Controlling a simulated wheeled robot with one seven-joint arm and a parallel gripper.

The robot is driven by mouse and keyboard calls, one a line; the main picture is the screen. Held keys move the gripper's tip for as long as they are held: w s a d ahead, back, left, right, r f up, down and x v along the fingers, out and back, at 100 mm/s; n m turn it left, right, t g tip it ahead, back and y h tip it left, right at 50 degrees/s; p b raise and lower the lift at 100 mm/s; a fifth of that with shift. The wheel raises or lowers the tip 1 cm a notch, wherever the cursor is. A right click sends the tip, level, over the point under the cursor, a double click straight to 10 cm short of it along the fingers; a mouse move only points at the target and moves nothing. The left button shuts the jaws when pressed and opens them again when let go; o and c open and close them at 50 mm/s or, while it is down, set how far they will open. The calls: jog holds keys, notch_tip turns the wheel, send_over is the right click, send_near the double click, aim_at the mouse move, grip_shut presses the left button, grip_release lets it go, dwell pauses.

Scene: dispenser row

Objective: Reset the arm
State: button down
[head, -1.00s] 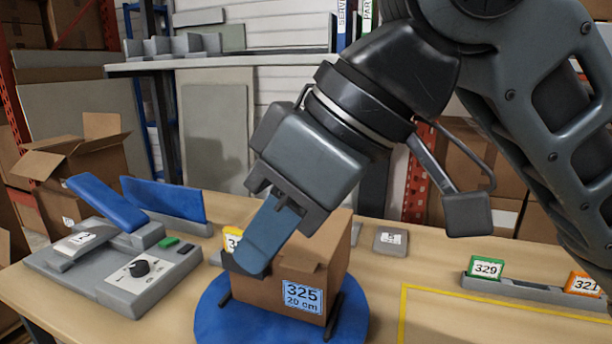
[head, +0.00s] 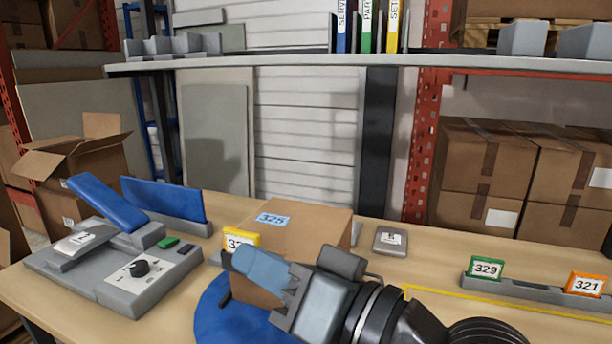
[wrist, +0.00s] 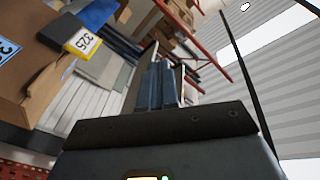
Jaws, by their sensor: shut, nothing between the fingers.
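My gripper (head: 243,262) is low in the head view, in front of the cardboard box (head: 315,222), and hides part of its front. Its blue fingers are shut with nothing between them and point to the left. They also show close together in the wrist view (wrist: 160,85). The box stands on a round blue disc (head: 213,308), with a blue 325 label (head: 272,219) on its top. I cannot tell whether the gripper touches the box. In the wrist view the box (wrist: 42,95) is at the left.
A yellow tag (head: 241,239) stands beside the box. A grey device with a dial (head: 140,268) and blue arm stands left. At right are a green 329 tag (head: 486,268) and an orange 321 tag (head: 583,284). A shelf (head: 290,62) spans the back. The table's back right is mostly clear.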

jog(key=s+d+f+m+t+h, duration=0.3)
jog(key=s+d+f+m+h, duration=0.15)
jog(key=d+f, duration=0.35)
jog(key=s+d+f+m+t+h, duration=0.35)
jog(key=s+d+f+h, duration=0.25)
jog(key=f, duration=0.4)
jog(key=s+d+n+h, duration=0.1)
jog(key=s+d, duration=0.3)
jog(key=s, duration=0.3)
jog(key=s+d+f+n+g+h, duration=0.1)
jog(key=s+d+n+h, duration=0.1)
jog(key=s+d, duration=0.2)
jog(key=s+d+f+n+g+h, duration=0.1)
jog(key=s+d, duration=0.3)
jog(key=s, duration=0.6)
jog(key=shift+s+f+h, duration=0.2)
jog(key=shift+s+h, duration=0.1)
jog(key=shift+h, duration=0.05)
